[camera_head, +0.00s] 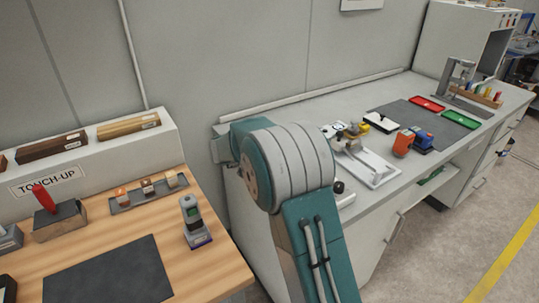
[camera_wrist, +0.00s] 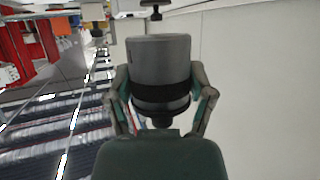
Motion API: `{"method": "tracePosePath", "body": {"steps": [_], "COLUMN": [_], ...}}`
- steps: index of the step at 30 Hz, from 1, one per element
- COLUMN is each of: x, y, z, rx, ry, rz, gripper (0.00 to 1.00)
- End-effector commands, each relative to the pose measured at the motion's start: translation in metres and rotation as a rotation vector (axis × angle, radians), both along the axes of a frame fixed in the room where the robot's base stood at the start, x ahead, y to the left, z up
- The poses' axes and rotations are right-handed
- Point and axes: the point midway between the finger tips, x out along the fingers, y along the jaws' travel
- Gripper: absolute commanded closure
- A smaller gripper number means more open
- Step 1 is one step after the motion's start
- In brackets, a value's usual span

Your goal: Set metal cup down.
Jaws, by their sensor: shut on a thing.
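A grey metal cup (camera_wrist: 160,58) with a black band near its lower part fills the middle of the wrist view. My gripper (camera_wrist: 161,96) is shut on it, with one finger on each side. The cup is apart from any surface I can make out below it. In the head view my arm rises in the centre, and the gripper and cup do not show there.
A wooden bench (camera_head: 205,262) at left holds a dark mat (camera_head: 108,272), a block tray and a small device (camera_head: 193,222). Floor lies at far right.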

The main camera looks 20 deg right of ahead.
Motion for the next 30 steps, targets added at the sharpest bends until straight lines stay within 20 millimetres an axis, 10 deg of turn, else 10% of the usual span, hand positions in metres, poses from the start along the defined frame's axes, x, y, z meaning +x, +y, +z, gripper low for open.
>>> {"method": "tracePosePath", "body": {"steps": [12, 30], "x": [0.05, 0.056], "y": [-0.024, -0.027], "z": [-0.056, -0.095], "rx": [-0.002, -0.001], "ry": [-0.001, -0.003], "rz": [0.001, 0.001], "gripper": [0.91, 0.91]}}
